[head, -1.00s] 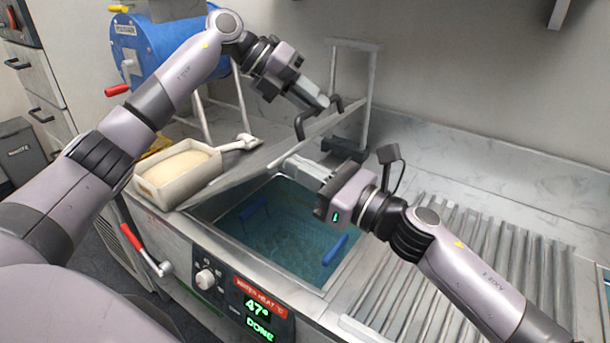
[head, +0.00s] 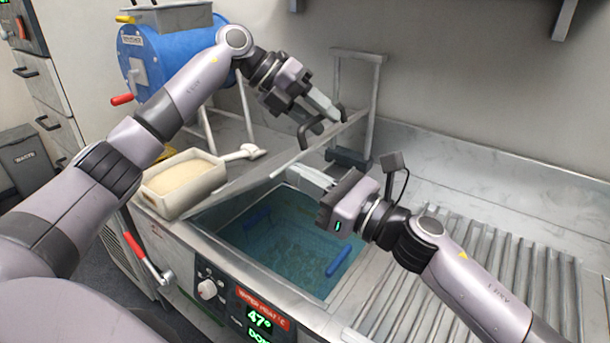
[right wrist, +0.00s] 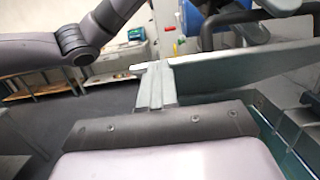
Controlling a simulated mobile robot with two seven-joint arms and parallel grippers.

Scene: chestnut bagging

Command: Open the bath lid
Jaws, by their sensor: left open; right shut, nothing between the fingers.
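The bath lid (head: 262,160) is a flat grey metal plate, tilted up over the back of the bath (head: 285,235), whose blue-green water shows. Its dark handle (head: 303,136) is on the upper side. My left gripper (head: 324,115) is open at the handle; whether it touches is unclear. My right gripper (head: 300,172) is shut and empty beside the lid's lower edge, above the bath's back right. In the right wrist view its closed fingers (right wrist: 155,86) lie against or very near the lid's edge (right wrist: 240,68); contact is unclear.
A cream tub (head: 180,190) with a white scoop (head: 245,152) stands left of the lid. Blue basket handles (head: 344,259) show in the bath. A ribbed draining surface (head: 490,260) lies right. A metal frame (head: 372,95) stands behind, and a blue drum (head: 160,50) back left.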

